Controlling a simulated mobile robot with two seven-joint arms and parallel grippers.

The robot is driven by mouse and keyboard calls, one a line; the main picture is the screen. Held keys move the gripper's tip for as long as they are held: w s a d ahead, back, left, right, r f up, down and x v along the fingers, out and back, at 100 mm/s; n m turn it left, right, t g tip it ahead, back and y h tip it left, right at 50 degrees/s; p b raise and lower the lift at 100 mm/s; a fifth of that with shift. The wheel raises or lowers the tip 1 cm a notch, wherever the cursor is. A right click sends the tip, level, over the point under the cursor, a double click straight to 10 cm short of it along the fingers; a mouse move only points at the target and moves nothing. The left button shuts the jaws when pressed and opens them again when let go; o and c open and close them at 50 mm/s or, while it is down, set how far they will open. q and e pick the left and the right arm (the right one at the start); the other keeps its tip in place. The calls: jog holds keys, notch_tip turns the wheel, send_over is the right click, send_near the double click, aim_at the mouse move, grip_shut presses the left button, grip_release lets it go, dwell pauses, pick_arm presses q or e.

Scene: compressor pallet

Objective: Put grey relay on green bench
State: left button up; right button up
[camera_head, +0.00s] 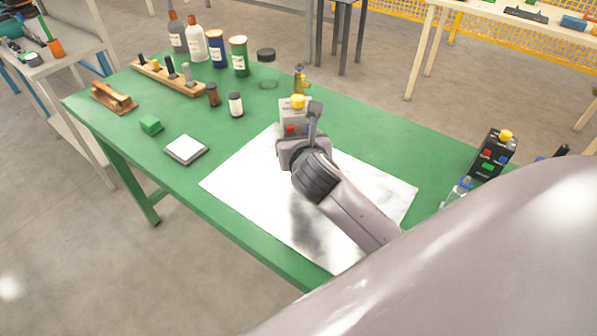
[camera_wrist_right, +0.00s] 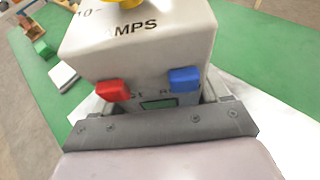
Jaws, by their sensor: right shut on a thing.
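The grey relay (camera_head: 291,117) has a yellow knob on top and a red button on its front. The right wrist view shows the relay (camera_wrist_right: 140,50) close up, with red and blue buttons and a small green display. My right gripper (camera_head: 302,141) is shut on the relay, with a finger at each side of its lower part. The relay is upright over the far edge of the metallic sheet on the green bench (camera_head: 400,150). I cannot tell whether its base touches the bench. My left gripper is out of view.
The shiny sheet (camera_head: 250,185) lies mid-bench. A black relay (camera_head: 492,155) and a clear bottle (camera_head: 459,189) stand at right. A brass fitting (camera_head: 300,80) stands behind the grey relay. Bottles, jars, a wooden rack (camera_head: 168,79) and a scale (camera_head: 186,149) fill the left part.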

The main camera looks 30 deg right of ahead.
notch_tip(320, 180, down, 9)
jog(key=shift+r+b, duration=0.1)
jog(key=shift+b, duration=0.75)
jog(key=o, duration=1.3)
jog(key=shift+f, duration=0.25)
jog(key=shift+r, duration=0.1)
jog(key=shift+s+a+r, duration=0.1)
jog(key=shift+s, duration=0.1)
jog(key=p+v, duration=0.1)
jog(key=v, duration=1)
jog(key=shift+s+a+r, duration=0.1)
jog(key=shift+s, duration=0.1)
